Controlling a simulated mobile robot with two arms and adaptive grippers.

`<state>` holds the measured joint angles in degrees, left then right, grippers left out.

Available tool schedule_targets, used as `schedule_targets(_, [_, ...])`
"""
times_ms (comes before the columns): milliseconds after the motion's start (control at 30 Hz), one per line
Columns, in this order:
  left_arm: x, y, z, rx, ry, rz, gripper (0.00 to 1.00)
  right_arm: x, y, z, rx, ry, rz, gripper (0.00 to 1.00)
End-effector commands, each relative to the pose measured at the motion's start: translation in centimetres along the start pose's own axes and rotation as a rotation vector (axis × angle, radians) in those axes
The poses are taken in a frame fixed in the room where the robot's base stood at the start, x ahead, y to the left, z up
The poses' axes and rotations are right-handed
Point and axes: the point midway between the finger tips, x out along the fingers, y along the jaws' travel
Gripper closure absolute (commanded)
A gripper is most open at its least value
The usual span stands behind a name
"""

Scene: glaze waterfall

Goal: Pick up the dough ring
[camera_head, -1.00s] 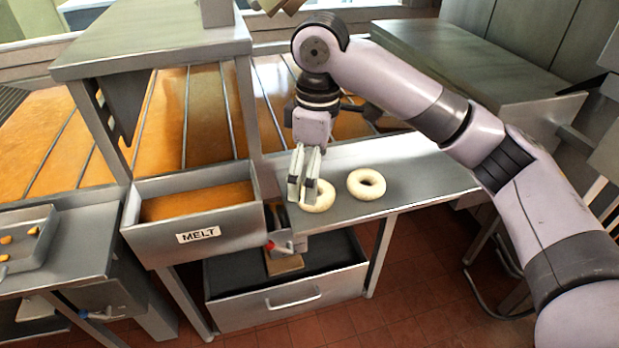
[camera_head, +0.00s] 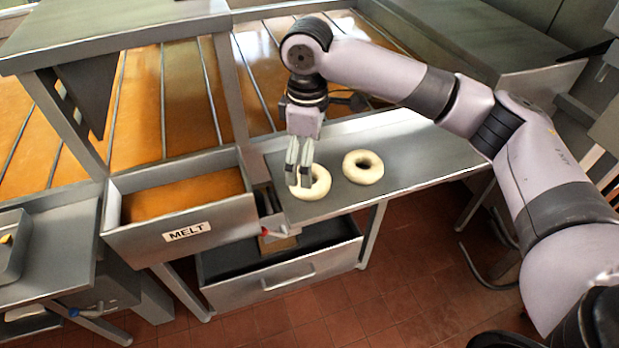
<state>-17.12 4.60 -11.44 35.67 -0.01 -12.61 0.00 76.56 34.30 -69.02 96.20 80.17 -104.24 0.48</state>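Two pale dough rings lie on the grey metal counter. The left dough ring (camera_head: 318,188) is at my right gripper, partly hidden by its fingers. The right dough ring (camera_head: 363,167) lies apart, with its hole facing up. My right gripper (camera_head: 298,182) points down, its two fingers at the left side of the left ring. The fingers are a little apart, with the ring's wall seemingly between them. Whether they press on it cannot be told. My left gripper is out of view.
A metal bin labelled MELT (camera_head: 187,232) with orange content stands left of the rings. An open drawer (camera_head: 283,281) is below the counter. The counter (camera_head: 425,158) is clear right of the rings. An orange slatted surface (camera_head: 180,90) lies behind.

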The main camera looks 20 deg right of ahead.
Motion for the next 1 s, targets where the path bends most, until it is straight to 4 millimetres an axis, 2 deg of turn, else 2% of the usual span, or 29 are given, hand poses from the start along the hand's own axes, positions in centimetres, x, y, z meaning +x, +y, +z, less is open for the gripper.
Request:
schedule_targets(67, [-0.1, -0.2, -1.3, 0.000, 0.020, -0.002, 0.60, 0.4, 0.0, 0.0, -0.001, 0.000, 0.000, 0.02])
schedule_targets(167, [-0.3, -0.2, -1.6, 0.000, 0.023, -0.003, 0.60, 1.0, 0.1, -0.1, 0.000, -0.001, 0.000, 0.02])
schedule_targets(400, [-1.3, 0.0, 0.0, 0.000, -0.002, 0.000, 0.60, 4.5, 0.3, -0.4, -0.001, -0.002, 0.000, 0.02])
schedule_targets(500, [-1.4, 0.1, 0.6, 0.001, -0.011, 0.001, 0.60, 5.4, 0.2, -0.4, -0.001, -0.001, 0.000, 0.02])
schedule_targets(767, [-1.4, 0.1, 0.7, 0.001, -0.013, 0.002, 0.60, 5.7, 0.3, -0.5, -0.002, 0.001, 0.001, 0.02])
schedule_targets(1000, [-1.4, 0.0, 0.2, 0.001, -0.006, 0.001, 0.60, 5.7, 0.3, -0.5, -0.002, 0.001, 0.001, 0.18])
